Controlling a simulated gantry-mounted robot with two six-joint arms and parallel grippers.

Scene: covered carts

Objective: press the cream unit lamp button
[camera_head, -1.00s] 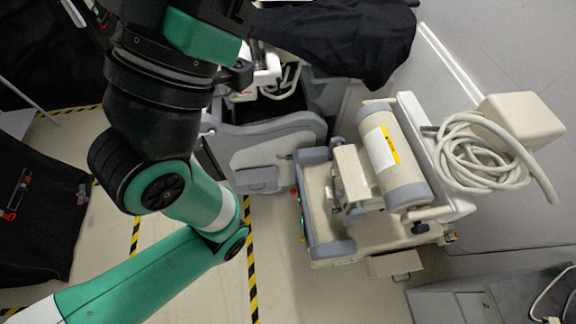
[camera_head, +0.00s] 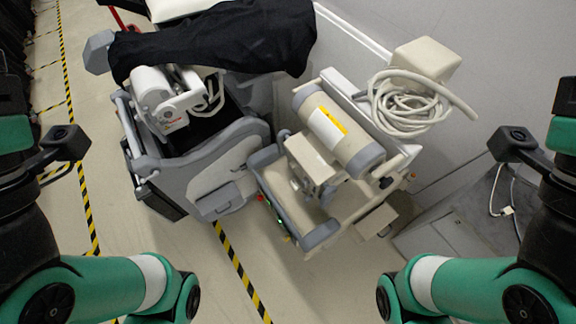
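The cream unit (camera_head: 345,130) stands right of centre, a wheeled cart with a fat cream-and-grey cylinder bearing a white and yellow label. A small red spot (camera_head: 260,198) and a small green light (camera_head: 287,238) show on its near left edge. I cannot tell which small part is the lamp button. My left arm shows at the left edge and my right arm at the right edge. Both are apart from the cream unit. Neither gripper's fingertips are in view.
A grey-and-white machine (camera_head: 205,165) stands close left of the cream unit, with a black cloth (camera_head: 225,40) over its top. A coiled hose (camera_head: 405,105) hangs on the cream unit's right. A grey cabinet (camera_head: 440,240) stands at lower right. Floor is open at bottom centre.

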